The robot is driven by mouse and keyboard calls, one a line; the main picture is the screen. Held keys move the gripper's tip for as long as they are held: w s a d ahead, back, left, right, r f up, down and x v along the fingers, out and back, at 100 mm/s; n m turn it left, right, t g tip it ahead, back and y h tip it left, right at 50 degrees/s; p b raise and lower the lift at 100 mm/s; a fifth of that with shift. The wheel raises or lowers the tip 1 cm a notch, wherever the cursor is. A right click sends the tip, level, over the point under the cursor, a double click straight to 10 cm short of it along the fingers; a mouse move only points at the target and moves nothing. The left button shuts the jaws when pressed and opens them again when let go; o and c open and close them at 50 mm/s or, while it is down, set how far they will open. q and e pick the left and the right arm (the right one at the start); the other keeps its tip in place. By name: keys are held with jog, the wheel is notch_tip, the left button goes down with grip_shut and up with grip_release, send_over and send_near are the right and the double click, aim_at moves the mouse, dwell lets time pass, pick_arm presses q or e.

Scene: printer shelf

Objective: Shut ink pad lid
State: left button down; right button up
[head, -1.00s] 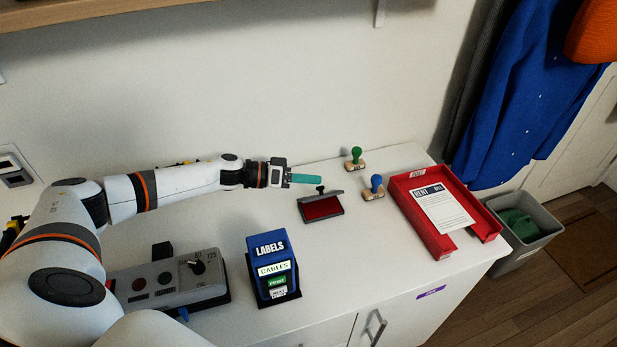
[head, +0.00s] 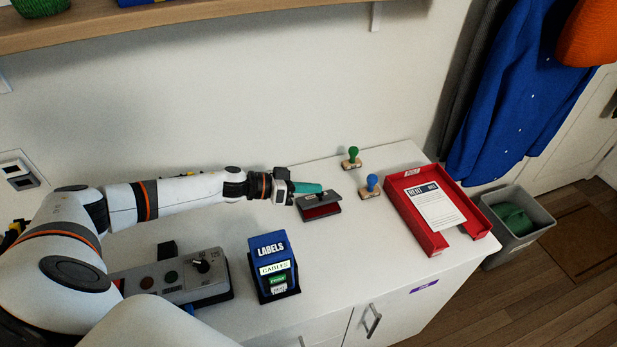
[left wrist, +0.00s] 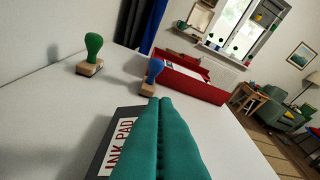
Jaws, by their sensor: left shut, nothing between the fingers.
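The ink pad (head: 321,211) lies on the white cabinet top. Its grey lid (head: 318,199) is tilted partly down over the red pad, and a strip of red still shows along the front. My left gripper (head: 318,189) is shut and empty, its teal fingers at the lid's back edge, seemingly touching or just above it. In the left wrist view the lid, lettered INK PAD (left wrist: 118,150), shows left of the teal fingers (left wrist: 160,102), which hide part of it. My right gripper does not show.
A green-handled stamp (head: 352,158) and a blue-handled stamp (head: 370,186) stand behind and right of the pad. A red tray (head: 431,243) with a paper is farther right. A blue labels box (head: 272,266) and a grey control box (head: 205,277) stand at the front left.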

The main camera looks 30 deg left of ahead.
aim_at(314, 204)
pick_arm(q)
jog(key=shift+s+d+f+m+y+p, duration=0.2)
jog(key=shift+s+d+m+y+p, duration=0.15)
jog(key=shift+m+p, duration=0.2)
jog(key=shift+s+d+f+m+t+y+p, duration=0.3)
jog(key=shift+s+d+f+m+t, duration=0.15)
jog(key=shift+m, duration=0.4)
jog(key=shift+s+d+f, duration=0.1)
jog(key=shift+d+f, duration=0.1)
jog(key=shift+f, duration=0.35)
